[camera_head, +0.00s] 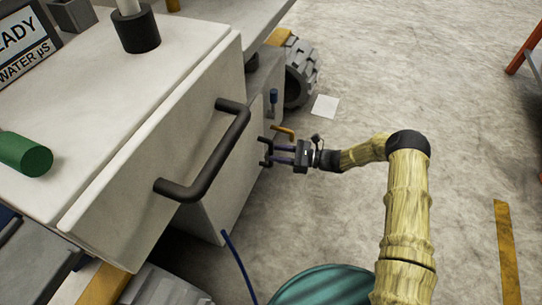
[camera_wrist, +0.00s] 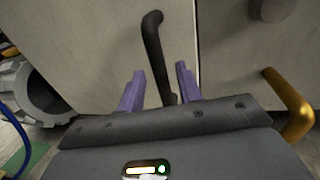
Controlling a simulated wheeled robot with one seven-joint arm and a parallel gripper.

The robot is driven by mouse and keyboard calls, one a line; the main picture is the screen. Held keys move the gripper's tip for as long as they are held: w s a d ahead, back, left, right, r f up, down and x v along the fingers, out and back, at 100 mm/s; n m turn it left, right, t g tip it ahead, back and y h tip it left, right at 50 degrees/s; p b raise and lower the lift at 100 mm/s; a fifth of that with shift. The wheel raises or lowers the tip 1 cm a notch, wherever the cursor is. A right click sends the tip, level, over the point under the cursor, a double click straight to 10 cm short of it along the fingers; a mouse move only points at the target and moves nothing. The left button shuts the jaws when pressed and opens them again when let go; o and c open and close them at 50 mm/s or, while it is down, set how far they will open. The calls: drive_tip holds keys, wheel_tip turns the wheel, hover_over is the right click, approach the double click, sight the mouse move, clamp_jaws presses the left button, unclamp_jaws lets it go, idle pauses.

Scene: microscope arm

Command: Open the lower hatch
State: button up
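The lower hatch is a pale panel (camera_head: 222,205) below the large upper front in the head view. A dark bar handle (camera_wrist: 153,45) stands out from pale panels in the wrist view. My gripper (camera_head: 270,152) is in front of the lower part of the cabinet, reaching in from the right. Its two purple fingers (camera_wrist: 160,80) are apart, with the dark handle's near end between them. No clear contact shows. In the head view the handle at the fingertips is small and partly hidden by my gripper.
A large dark handle (camera_head: 208,155) on the upper front juts out left of my gripper. A yellow handle (camera_wrist: 292,103) is close by on the right in the wrist view. A grey wheel (camera_wrist: 38,92) stands at the left. The floor (camera_head: 350,60) to the right is mostly clear.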

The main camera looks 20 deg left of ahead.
drive_tip(key=shift+s+a+b, duration=0.15)
drive_tip(key=shift+a+b, duration=0.3)
drive_tip(key=shift+a, duration=0.95)
clamp_jaws()
drive_tip(key=shift+d, duration=0.1)
